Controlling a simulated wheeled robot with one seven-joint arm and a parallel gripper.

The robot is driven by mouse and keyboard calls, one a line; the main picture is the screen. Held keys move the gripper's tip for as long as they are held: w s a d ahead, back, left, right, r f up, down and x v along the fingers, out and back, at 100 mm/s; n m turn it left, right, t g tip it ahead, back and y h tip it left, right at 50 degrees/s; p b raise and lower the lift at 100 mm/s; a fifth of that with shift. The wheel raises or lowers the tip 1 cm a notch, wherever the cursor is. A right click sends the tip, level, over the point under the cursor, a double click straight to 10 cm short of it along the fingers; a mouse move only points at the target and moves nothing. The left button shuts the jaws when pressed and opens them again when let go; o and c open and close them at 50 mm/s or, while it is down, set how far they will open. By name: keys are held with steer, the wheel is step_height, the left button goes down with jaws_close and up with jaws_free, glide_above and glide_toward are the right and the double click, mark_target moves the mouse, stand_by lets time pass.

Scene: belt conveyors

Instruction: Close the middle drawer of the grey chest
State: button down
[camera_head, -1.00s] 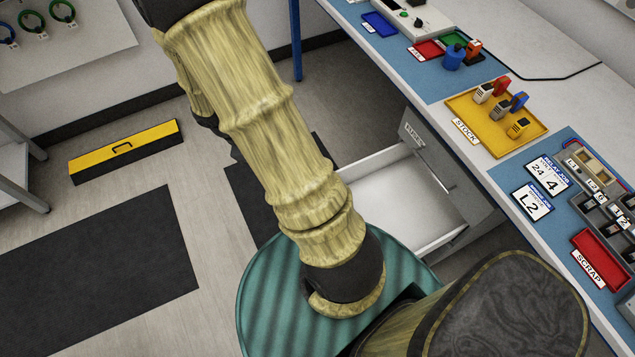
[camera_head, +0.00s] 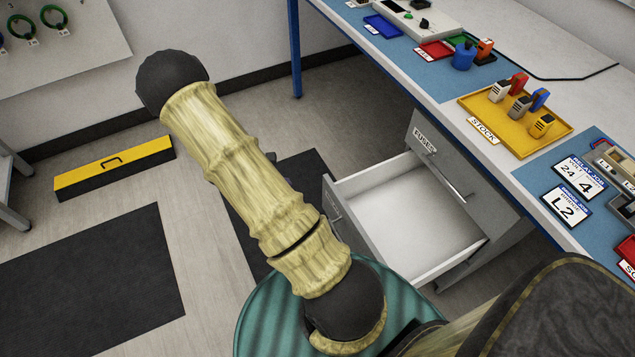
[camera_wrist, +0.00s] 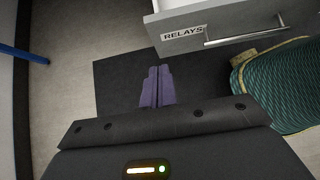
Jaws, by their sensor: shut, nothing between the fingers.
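The grey chest (camera_head: 437,165) stands under the workbench, its top drawer labelled FUSES and shut. Below it, the middle drawer (camera_head: 405,215) is pulled well out, showing an empty white inside. Its front (camera_wrist: 200,32) carries a RELAYS label and a bar handle (camera_wrist: 245,38) in the wrist view. My gripper (camera_wrist: 158,72) is shut and empty, its purple fingers over the floor, below the label in the picture and apart from the drawer front.
The workbench (camera_head: 400,80) above the chest holds a yellow stock tray (camera_head: 470,103) and other small trays. A yellow and black box (camera_head: 115,168) lies on the floor at left. Dark mats cover parts of the floor. My green base stands close to the drawer.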

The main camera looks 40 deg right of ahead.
mark_target(326, 183)
steer(key=x, duration=0.4)
steer(key=d+r+b+x, duration=0.1)
steer(key=x, duration=0.3)
steer(key=b+x, duration=0.1)
steer(key=x, duration=0.3)
steer(key=shift+s+d+r, duration=0.2)
steer(key=shift+s+d, duration=0.1)
steer(key=shift+d, duration=0.05)
steer(key=shift+s+d, duration=0.1)
steer(key=shift+d, duration=0.3)
steer(key=shift+d, duration=0.1)
